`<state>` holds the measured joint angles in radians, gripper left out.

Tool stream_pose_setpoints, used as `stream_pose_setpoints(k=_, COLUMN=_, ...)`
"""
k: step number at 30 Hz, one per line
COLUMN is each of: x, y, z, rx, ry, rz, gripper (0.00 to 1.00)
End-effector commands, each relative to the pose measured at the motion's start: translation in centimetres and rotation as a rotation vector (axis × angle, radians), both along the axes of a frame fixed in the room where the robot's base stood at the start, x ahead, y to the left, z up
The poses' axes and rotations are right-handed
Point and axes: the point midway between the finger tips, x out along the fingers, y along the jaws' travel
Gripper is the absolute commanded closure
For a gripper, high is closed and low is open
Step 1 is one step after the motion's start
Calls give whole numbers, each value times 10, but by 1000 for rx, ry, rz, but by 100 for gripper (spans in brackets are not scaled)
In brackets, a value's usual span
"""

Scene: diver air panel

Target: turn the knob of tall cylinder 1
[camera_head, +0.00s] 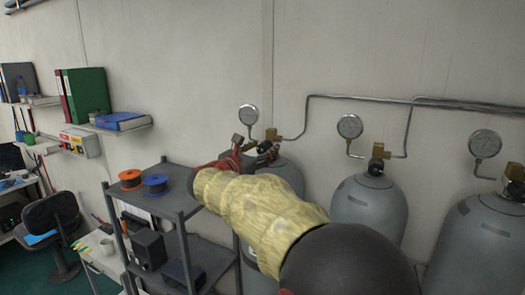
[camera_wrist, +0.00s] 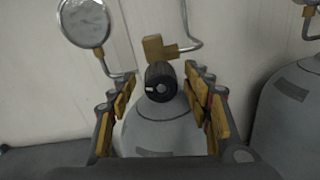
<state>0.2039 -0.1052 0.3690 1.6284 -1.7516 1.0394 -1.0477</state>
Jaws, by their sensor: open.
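The leftmost tall grey cylinder (camera_head: 288,172) stands against the wall, partly hidden behind my arm; I take it to be cylinder 1. Its black round knob (camera_wrist: 160,82) faces the wrist camera, below a brass valve block (camera_wrist: 155,47). In the head view the knob (camera_head: 265,147) shows just right of my gripper (camera_head: 238,158). In the wrist view my gripper (camera_wrist: 158,100) is open, its yellow-padded fingers on the left and right of the knob. A gap shows on both sides, and no contact is visible.
A round gauge (camera_head: 248,115) and a metal pipe (camera_head: 400,100) are fixed near the valve. Two more grey cylinders (camera_head: 370,210) (camera_head: 480,245) stand to the right. A dark shelf rack (camera_head: 185,215) with orange and blue spools stands at the left, close to my arm.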

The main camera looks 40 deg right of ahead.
Motion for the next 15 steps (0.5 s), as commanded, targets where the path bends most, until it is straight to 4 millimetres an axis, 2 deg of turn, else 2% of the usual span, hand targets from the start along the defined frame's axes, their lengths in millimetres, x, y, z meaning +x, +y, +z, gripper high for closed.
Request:
stream_pose_setpoints(k=8, x=-2, y=8, z=1, rx=0, ry=-2, rz=1, gripper=51)
stream_pose_setpoints(k=15, x=-16, y=49, z=1, rx=0, ry=-1, rz=5, gripper=51)
